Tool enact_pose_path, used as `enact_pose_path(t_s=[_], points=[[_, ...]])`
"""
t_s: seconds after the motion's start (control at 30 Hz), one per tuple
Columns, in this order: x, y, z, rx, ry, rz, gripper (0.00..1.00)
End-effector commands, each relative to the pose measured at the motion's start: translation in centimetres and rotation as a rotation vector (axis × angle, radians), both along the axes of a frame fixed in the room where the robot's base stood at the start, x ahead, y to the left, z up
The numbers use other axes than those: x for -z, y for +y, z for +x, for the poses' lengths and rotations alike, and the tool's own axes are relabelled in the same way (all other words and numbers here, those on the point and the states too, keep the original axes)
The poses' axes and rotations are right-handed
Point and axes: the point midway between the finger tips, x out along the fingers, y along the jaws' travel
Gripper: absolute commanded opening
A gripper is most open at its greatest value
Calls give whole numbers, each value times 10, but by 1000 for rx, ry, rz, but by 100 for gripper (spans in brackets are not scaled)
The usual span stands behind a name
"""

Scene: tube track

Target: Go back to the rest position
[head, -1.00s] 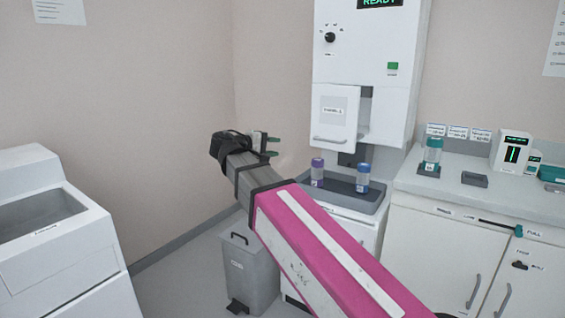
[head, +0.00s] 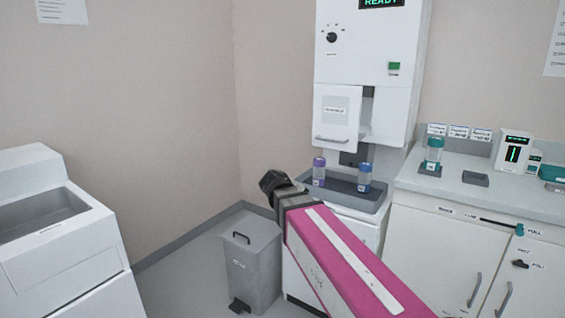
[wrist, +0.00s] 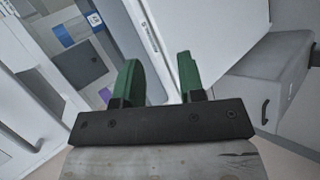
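My gripper shows in the wrist view (wrist: 160,82), with two green fingers apart and nothing between them. The fingers are hidden in the head view. A purple-capped tube (head: 319,171) and a blue-capped tube (head: 364,177) stand upright on the dark tray (head: 342,187) of the white machine (head: 365,60), behind my wrist.
A grey pedal bin (head: 252,265) stands left of my arm. A white unit with a grey basin (head: 45,213) is at far left. The counter (head: 510,200) at right holds a teal-capped tube (head: 433,155) and a small device (head: 512,150). Floor between bin and left unit is clear.

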Motion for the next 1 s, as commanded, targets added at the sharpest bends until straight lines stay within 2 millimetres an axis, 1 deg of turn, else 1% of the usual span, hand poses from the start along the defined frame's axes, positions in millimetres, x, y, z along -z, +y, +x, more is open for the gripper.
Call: enact_pose_path(t_s=[0.03,0.2,0.4,0.5,0.6,0.7,0.83,1.0], points=[[25,-16,-7,27,28,54,36],[101,-53,-30,129,101,266,36],[175,-85,-67,288,157,524,36],[204,-96,-85,375,170,644,36],[225,-103,-100,451,176,742,36],[237,-107,-110,504,178,809,36],[244,-108,-114,537,176,851,36],[245,-108,-114,541,175,857,36]])
